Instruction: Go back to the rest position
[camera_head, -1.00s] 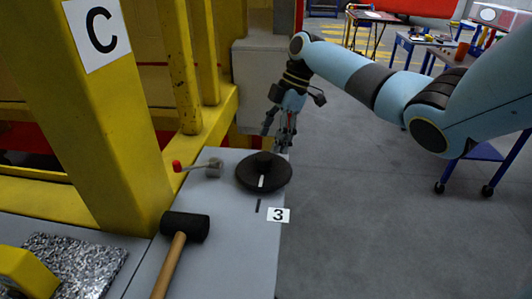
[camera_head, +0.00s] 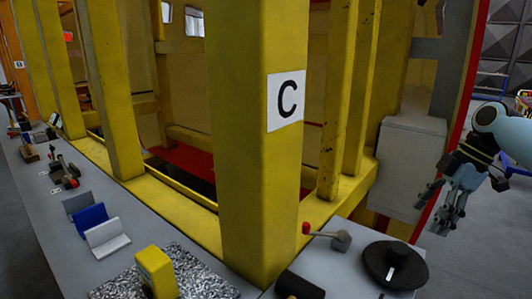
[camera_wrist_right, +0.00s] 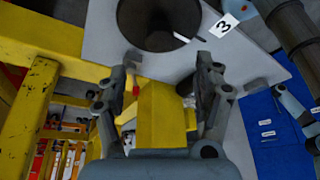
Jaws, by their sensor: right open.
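My right gripper (camera_head: 441,209) is at the right of the head view, beyond the black round disc and above the floor side of the bench. It is open and holds nothing. In the right wrist view its two fingers (camera_wrist_right: 165,75) stand apart, with the yellow structure showing between them. The black disc (camera_head: 393,264) with a knob and a white mark lies on the grey bench; it also shows at the top of the right wrist view (camera_wrist_right: 159,20). My left gripper is not in view.
A yellow post (camera_head: 255,170) with a C sign rises at centre. A red-tipped lever (camera_head: 325,235) and a black mallet head (camera_head: 299,286) lie near the disc. Blue and grey angled holders (camera_head: 92,222) and a yellow block (camera_head: 157,272) sit on the bench at left. A grey box (camera_head: 408,165) stands behind.

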